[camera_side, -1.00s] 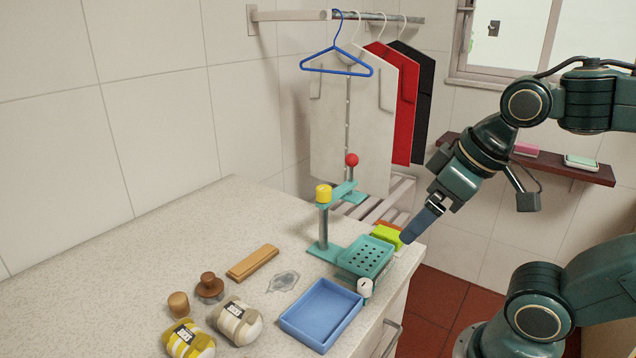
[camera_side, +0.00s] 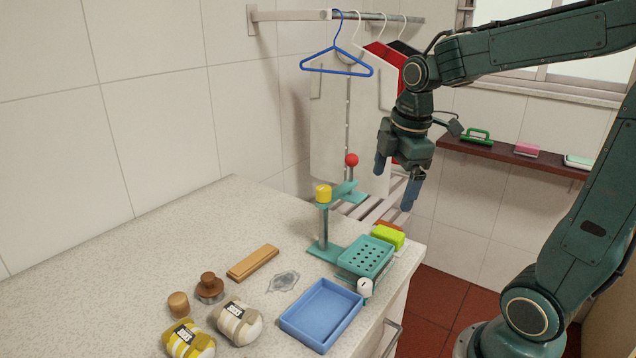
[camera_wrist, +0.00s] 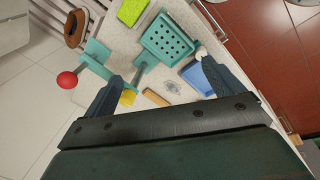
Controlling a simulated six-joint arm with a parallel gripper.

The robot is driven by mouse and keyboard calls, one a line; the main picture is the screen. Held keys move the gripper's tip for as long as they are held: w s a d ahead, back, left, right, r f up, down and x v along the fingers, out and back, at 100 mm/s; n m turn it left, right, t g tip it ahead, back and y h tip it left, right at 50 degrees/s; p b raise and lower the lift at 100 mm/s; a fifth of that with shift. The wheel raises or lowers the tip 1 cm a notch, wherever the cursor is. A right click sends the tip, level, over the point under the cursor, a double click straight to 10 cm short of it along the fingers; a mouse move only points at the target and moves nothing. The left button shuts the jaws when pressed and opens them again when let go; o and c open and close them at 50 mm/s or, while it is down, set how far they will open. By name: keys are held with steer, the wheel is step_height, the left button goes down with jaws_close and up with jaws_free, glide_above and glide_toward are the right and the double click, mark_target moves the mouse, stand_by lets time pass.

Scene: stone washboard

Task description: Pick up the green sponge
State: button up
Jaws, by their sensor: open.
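The green sponge (camera_side: 388,236) is a bright yellow-green block near the counter's right edge, behind the teal soap dish. It also shows in the wrist view (camera_wrist: 131,11) at the top edge, partly cut off. My gripper (camera_side: 394,190) is open and empty, above the sponge and pointing down, with a clear gap between them. In the wrist view my two fingers (camera_wrist: 162,88) are spread wide, and the sponge lies beyond them toward the top.
The teal perforated dish (camera_side: 366,256) and a teal stand with a yellow knob (camera_side: 323,194) and a red ball (camera_side: 351,160) are close by. A blue tray (camera_side: 321,314) lies in front. Clothes hang behind my gripper. The counter's left part is clear.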

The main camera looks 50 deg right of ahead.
steer(key=w+d+f+n+g, duration=0.1)
steer(key=w+d+f+n, duration=0.1)
steer(key=d, duration=0.3)
steer(key=w+d+f+n+g, duration=0.1)
steer(key=d+f+n, duration=0.2)
steer(key=d+n, duration=0.1)
steer(key=shift+w+d+f+n+y, duration=0.3)
steer(key=shift+w+d+n+y, duration=0.1)
steer(key=shift+n, duration=0.2)
steer(key=shift+f, duration=0.1)
glide_above(389, 232)
steer(key=shift+w+f, duration=0.1)
steer(key=shift+f, duration=4.1)
steer(key=shift+f, duration=2.6)
steer(key=shift+c, duration=0.2)
steer(key=c, duration=1)
